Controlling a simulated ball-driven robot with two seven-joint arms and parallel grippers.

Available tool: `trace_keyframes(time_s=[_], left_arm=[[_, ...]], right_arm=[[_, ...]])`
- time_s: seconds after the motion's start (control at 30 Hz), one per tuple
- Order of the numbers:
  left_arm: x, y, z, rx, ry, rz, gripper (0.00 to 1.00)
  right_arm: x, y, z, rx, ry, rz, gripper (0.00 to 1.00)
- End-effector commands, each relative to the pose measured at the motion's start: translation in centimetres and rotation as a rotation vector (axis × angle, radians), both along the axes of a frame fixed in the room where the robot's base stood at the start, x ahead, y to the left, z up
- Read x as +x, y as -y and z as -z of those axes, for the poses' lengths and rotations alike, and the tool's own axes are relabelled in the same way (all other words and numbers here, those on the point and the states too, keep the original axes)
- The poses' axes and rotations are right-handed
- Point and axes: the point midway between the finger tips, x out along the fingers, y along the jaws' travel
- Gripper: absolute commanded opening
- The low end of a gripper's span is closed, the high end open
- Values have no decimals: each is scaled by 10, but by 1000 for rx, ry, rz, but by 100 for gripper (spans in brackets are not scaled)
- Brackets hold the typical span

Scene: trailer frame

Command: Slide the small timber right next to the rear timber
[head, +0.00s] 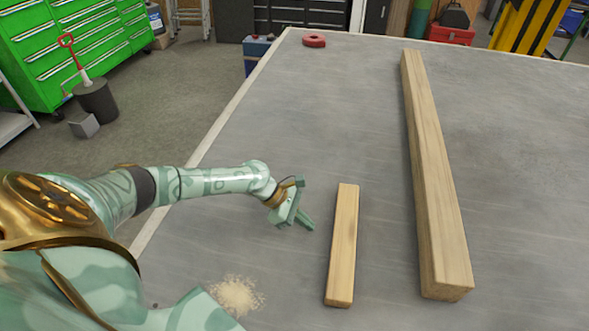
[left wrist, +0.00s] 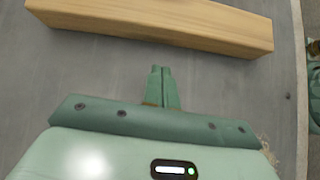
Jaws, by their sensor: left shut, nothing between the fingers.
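The small timber (head: 342,245) is a short pale wooden beam lying on the grey table, running from front to back in the head view. The rear timber (head: 431,170) is a longer, thicker beam lying to its right, with a gap of bare table between them. My left gripper (head: 309,225) is shut and empty, low over the table just left of the small timber and apart from it. In the left wrist view the closed fingers (left wrist: 161,72) point toward the long side of the small timber (left wrist: 165,22), with a strip of table between. My right gripper is not in view.
The grey table top (head: 520,180) is clear to the right of the rear timber. A red ring-shaped object (head: 314,41) lies at the far left corner. A small pile of sawdust (head: 237,294) is near the front left. A green tool cabinet (head: 75,45) stands off the table.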

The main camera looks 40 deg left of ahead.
Motion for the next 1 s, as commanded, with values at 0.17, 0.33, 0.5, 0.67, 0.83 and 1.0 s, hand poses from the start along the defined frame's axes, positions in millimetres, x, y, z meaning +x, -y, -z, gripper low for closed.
trace_keyframes(time_s=[0.17,0.33,0.5,0.67,0.83,1.0], left_arm=[[12,25,7,0,3,1,0],[17,40,7,1,2,1,0],[19,43,7,1,0,-1,0],[19,43,7,1,0,-1,0],[21,49,6,0,2,0,0],[36,85,3,-5,4,2,0]], right_arm=[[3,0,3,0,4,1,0],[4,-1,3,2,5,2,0],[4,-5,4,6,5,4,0],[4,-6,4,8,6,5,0],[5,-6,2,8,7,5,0],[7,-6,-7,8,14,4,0]])
